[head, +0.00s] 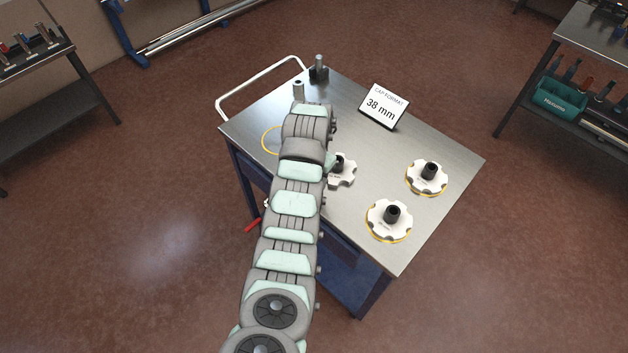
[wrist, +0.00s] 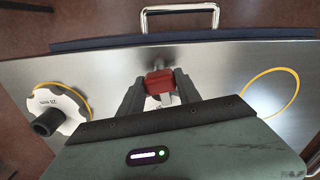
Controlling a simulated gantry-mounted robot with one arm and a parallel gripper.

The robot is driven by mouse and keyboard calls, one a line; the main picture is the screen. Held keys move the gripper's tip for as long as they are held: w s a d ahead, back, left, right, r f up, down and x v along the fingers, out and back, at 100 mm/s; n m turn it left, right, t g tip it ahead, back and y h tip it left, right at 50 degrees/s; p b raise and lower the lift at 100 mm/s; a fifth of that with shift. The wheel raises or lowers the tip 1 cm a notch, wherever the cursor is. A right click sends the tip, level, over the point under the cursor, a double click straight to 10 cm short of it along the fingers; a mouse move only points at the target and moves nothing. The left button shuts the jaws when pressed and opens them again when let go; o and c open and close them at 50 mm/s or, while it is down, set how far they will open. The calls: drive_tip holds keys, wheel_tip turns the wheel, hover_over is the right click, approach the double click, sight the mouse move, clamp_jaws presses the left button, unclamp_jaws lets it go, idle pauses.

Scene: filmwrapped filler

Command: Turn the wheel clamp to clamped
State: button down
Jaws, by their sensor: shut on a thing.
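In the wrist view my gripper (wrist: 161,78) is shut on a small red handle (wrist: 159,83), which looks like the handle of the wheel clamp. A metallic piece shows just beyond the red handle and a pale piece just below it. The rest of the clamp is hidden by the fingers and gripper body, so its position cannot be read. A white lobed wheel with a black hub (wrist: 58,112) lies left of my gripper in the wrist view.
The steel-topped cart (head: 440,150) carries white lobed wheels (head: 391,219) (head: 427,177) (head: 342,170), a "38 mm" sign (head: 383,106) and a black post fixture (head: 318,72). A yellow ring (wrist: 296,88) lies right of my gripper in the wrist view. A red piece (head: 253,225) shows beside the cart.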

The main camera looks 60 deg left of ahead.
drive_tip(key=shift+m, duration=0.8)
drive_tip(key=shift+b, duration=0.3)
drive_tip(key=c, duration=0.8)
unclamp_jaws()
drive_tip(key=shift+c, duration=0.2)
wheel_tip(320, 180, up, 11)
drive_tip(key=p, duration=0.3)
drive_tip(key=shift+p, duration=0.4)
drive_tip(key=shift+w+f, duration=0.1)
drive_tip(key=shift+f, duration=0.05)
